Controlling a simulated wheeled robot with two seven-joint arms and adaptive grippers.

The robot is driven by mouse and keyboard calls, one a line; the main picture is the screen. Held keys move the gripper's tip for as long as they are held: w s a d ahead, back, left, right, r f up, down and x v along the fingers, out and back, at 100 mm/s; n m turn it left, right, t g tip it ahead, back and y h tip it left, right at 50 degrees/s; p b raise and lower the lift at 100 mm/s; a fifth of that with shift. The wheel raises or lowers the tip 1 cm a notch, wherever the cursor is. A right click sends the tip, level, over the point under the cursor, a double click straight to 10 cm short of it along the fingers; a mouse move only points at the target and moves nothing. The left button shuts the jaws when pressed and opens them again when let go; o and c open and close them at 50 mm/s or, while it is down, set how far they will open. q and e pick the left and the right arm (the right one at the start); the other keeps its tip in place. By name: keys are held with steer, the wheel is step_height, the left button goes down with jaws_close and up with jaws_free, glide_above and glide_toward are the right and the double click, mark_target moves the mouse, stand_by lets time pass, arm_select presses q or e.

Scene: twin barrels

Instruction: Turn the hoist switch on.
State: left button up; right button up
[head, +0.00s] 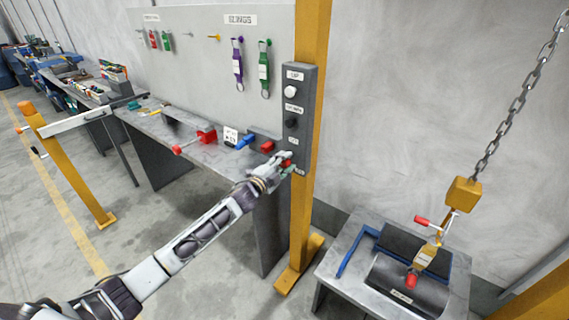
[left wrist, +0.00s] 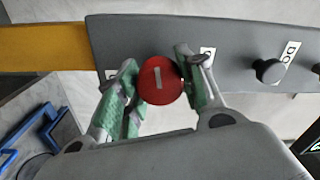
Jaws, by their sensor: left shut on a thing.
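The hoist switch is a round red knob with a white mark (left wrist: 160,80), low on a tall grey control box (head: 305,85) fixed to a yellow post. My left gripper (head: 287,166) reaches the lower end of the box. In the left wrist view its green-padded fingers (left wrist: 160,92) sit on either side of the red knob, shut on it. The knob's white mark runs nearly upright in that view. In the head view the gripper mostly hides the knob. A white button (head: 291,91) and a black button (head: 291,123) sit above it. My right gripper is out of view.
A chain (head: 515,100) holds a yellow block (head: 463,194) with a red-handled yellow clamp (head: 426,256) above a dark barrel on a grey stand at right. A workbench (head: 215,155) with small tools stands left of the post (head: 306,215). Slings hang on the board behind.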

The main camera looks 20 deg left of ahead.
arm_select(q)
steer(key=shift+m, duration=1)
steer(key=o, duration=1)
steer(key=shift+v, duration=6)
steer(key=shift+f, duration=0.1)
steer(key=shift+n, duration=0.3)
